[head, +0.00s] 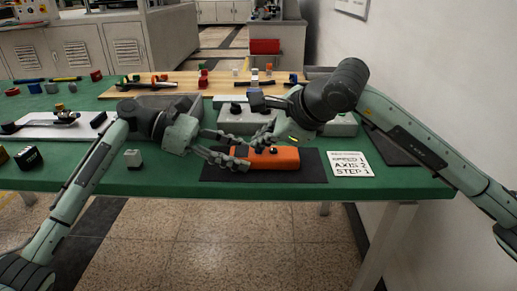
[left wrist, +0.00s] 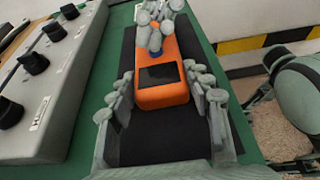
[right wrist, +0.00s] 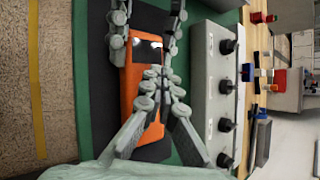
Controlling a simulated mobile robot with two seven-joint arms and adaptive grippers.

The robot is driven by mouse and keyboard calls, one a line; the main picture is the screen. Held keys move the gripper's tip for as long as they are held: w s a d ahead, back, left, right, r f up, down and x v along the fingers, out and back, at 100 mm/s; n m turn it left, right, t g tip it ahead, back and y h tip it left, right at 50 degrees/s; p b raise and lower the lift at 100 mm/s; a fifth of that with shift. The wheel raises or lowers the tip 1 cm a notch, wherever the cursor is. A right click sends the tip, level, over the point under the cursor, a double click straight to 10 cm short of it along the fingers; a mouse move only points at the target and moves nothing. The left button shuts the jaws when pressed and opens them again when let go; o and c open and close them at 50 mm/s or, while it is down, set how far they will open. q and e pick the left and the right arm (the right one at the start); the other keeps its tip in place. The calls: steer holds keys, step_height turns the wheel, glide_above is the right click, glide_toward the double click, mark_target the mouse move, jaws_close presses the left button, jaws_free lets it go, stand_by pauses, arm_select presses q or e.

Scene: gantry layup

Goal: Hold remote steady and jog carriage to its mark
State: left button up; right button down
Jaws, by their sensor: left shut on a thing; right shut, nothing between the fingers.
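The orange remote (head: 284,160) lies on a black mat (head: 312,168) at the table's front. Its dark screen and a blue knob show in the left wrist view (left wrist: 162,76). My left gripper (left wrist: 165,88) is shut on the remote, with a finger along each side. My right gripper (right wrist: 154,80) is shut and empty, its fingertips together over the remote's controls; I cannot tell whether they touch a button. In the head view the fingers of both grippers partly cover the remote. I cannot make out for certain which part is the carriage.
A grey box with several black knobs (right wrist: 222,90) stands close behind the remote. A white card (head: 350,163) reading "AXIS 2 STEP 1" lies right of the mat. A white slab (head: 80,130) with small parts is at left. Green table (head: 185,182) is bare in front.

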mark_target(261, 152)
steer(key=shift+f, duration=0.2)
steer(key=shift+r, duration=3.35)
arm_select(q)
steer(key=o, duration=1.4)
steer(key=shift+o, duration=0.2)
